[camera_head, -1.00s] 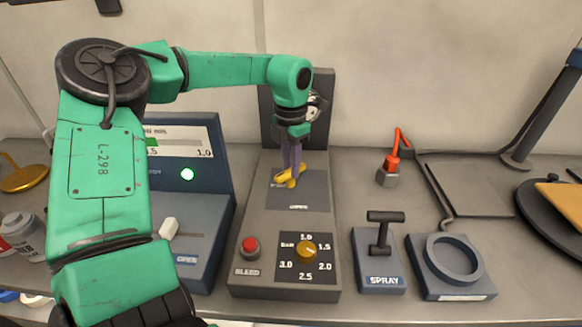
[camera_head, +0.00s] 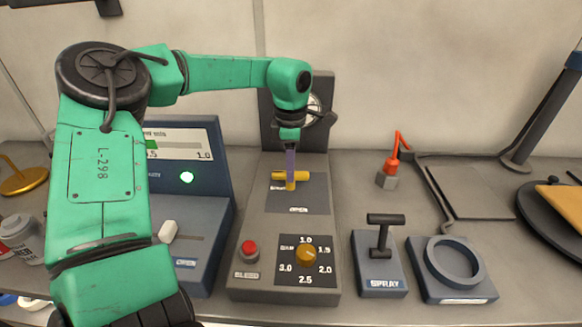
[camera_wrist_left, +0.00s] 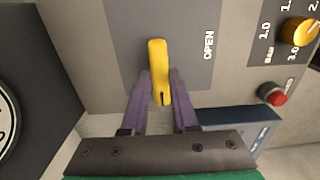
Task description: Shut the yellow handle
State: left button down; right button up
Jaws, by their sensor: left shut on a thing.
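The yellow handle (camera_head: 299,177) sits on a dark plate on top of the grey panel in the head view. It lies roughly crosswise, left to right, across the plate. In the left wrist view the handle (camera_wrist_left: 157,62) points away from my gripper, with the word OPEN to its right. My left gripper (camera_head: 291,186) reaches down onto the handle from above. Its purple fingers (camera_wrist_left: 160,100) are shut on the handle, one on each side. My right gripper is not in view.
The grey panel (camera_head: 258,215) also carries a red BLEED button (camera_head: 249,249) and a yellow BAR dial (camera_head: 306,254). A round gauge stands behind. A blue unit (camera_head: 205,220) with a white lever is at left. A SPRAY lever (camera_head: 382,230) and a ring holder (camera_head: 455,262) stand at right.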

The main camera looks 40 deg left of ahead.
pick_arm(q)
jog(key=shift+w+r, duration=0.1)
jog(key=shift+r, duration=0.05)
dwell(0.3)
jog(key=c, duration=0.9)
grip_release()
jog(key=shift+o, duration=1.1)
notch_tip(320, 180, up, 14)
jog(key=shift+r, duration=0.2)
